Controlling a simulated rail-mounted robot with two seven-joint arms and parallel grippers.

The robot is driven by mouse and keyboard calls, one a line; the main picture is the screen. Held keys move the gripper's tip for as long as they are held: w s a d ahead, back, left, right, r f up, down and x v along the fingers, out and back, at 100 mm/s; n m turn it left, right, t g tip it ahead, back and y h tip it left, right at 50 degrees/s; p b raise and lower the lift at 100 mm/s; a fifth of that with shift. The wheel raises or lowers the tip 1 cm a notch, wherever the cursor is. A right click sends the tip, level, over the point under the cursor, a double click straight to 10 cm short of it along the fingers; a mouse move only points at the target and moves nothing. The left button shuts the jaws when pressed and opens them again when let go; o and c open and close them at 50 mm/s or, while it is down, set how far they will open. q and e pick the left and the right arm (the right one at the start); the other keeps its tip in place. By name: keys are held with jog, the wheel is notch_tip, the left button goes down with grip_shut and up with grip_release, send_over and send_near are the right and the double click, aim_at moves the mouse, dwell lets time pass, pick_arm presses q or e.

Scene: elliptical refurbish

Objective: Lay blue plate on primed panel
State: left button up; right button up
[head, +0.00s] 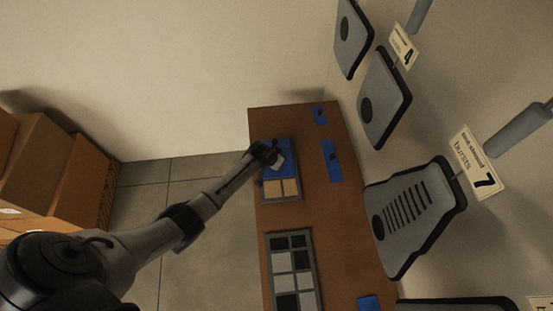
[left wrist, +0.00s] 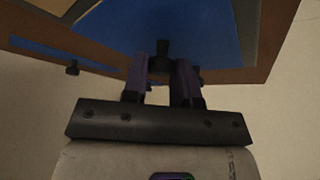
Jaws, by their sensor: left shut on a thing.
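My left gripper (head: 270,154) reaches over the brown table. In the left wrist view its fingers (left wrist: 162,85) are closed around the black knob (left wrist: 162,50) of a blue plate (left wrist: 205,30). In the head view this blue plate (head: 268,173) lies over the far part of a grey-framed panel (head: 281,199). Two tan squares (head: 273,188) show in the panel's near part. I cannot tell whether the plate rests on the panel or hovers just above it. The gripper hides part of the plate. My right gripper is not in view.
A second grey-framed panel (head: 315,271) with dark and pale squares lies nearer on the table (head: 345,230). Other blue plates lie along the right side: a small one (head: 319,110), a longer one (head: 332,172) and one in front (head: 369,303). Cardboard boxes (head: 45,160) stand left.

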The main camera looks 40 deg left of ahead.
pick_arm(q)
jog(key=shift+f, duration=0.1)
dwell(0.3)
jog(key=o, duration=0.7)
jog(key=shift+o, duration=0.6)
jog(key=p+v, duration=0.2)
jog(key=v, duration=1.1)
jog(key=shift+s+r+p, duration=0.2)
jog(key=shift+r+p, duration=0.1)
